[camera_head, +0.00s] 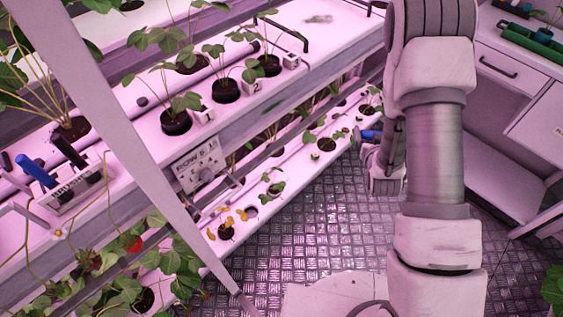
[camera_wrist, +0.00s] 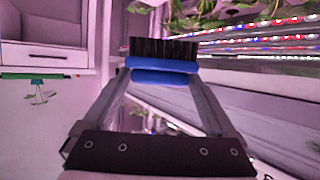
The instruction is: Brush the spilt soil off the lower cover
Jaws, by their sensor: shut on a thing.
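My gripper (camera_wrist: 162,78) is shut on a brush with a blue handle (camera_wrist: 160,64) and dark bristles (camera_wrist: 165,48). In the head view, my gripper (camera_head: 384,165) is low beside the far end of the lower cover, and the blue of the brush (camera_head: 371,134) shows at its left. The lower cover (camera_head: 285,168) is a long pale panel with round plant holes, under the upper tier. I cannot make out spilt soil on it. Part of it is hidden behind the upper tier and the slanted post. I cannot tell whether the bristles touch it.
The upper cover (camera_head: 130,170) carries several potted plants and a small grey patch (camera_head: 318,18). A holder (camera_head: 75,195) with blue-handled and black-handled tools stands at left. A slanted post (camera_head: 150,170) crosses the view. Patterned metal floor (camera_head: 310,220) is open between the rack and the right-hand drawers (camera_head: 510,65).

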